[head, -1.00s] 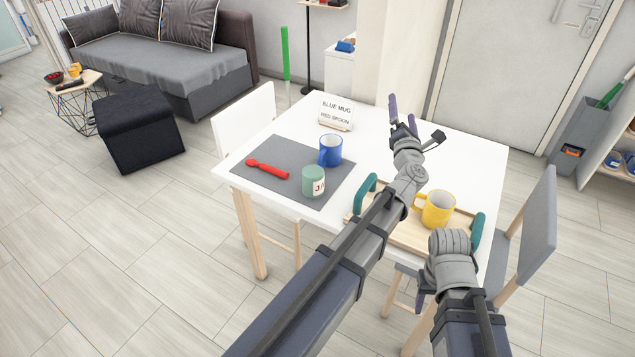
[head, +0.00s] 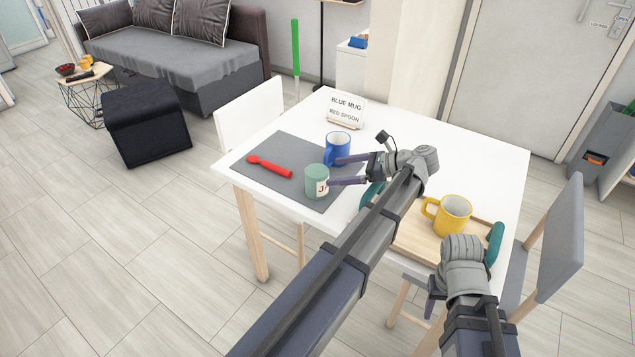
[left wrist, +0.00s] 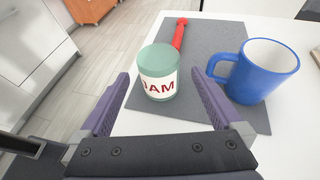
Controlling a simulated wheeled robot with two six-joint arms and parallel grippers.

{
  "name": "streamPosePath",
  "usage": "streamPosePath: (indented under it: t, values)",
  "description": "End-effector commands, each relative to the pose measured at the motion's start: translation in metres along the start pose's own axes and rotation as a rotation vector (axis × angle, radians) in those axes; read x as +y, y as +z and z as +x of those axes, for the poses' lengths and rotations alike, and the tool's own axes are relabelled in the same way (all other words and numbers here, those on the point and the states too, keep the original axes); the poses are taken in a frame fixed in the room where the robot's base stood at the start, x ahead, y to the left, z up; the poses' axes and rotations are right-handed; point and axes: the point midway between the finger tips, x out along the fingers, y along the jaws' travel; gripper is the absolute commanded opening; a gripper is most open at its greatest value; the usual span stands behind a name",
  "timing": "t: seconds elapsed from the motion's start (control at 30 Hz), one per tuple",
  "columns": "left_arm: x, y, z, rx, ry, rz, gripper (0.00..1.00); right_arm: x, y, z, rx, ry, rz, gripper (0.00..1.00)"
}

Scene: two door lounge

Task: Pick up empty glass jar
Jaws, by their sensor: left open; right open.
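The jar (head: 317,181) is greenish with a white label reading "JAM"; it stands upright on the grey mat's near right part. In the left wrist view the jar (left wrist: 158,72) is ahead, roughly between the finger lines, closer to the left finger. My left gripper (head: 346,171) is open and empty, pointing left at the jar. One finger appears close to the blue mug (head: 337,148), whose handle shows near the right fingertip in the left wrist view (left wrist: 262,72); contact cannot be told. My right gripper (head: 433,297) is mostly hidden behind its wrist, beside the table's near edge.
The grey mat (head: 262,179) also holds a red spoon (head: 270,166). A sign (head: 345,110) reading "BLUE MUG, RED SPOON" stands behind. A wooden tray (head: 415,240) with teal handles holds a yellow mug (head: 452,214). The white table (head: 470,165) is clear toward the back right.

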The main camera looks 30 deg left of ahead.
Motion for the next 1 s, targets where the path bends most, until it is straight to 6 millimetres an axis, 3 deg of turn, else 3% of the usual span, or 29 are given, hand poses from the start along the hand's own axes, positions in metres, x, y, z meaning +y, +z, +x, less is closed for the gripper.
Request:
streamPosePath:
  t: [0.13,0.43,0.73,1.0]
  values:
    - [0.001,-0.002,0.018,-0.001,0.001,0.000,1.00,-0.001,-0.001,0.009,0.000,0.000,0.000,0.50]
    - [0.002,-0.002,0.030,-0.001,0.000,0.001,1.00,-0.001,-0.001,0.014,0.000,0.000,0.000,0.50]
    - [0.004,-0.005,0.070,-0.001,-0.001,0.001,1.00,-0.003,-0.002,0.031,0.000,0.000,0.000,0.50]
    - [0.003,-0.003,0.073,-0.001,-0.002,0.002,0.99,-0.003,-0.002,0.031,0.000,0.000,0.000,0.50]
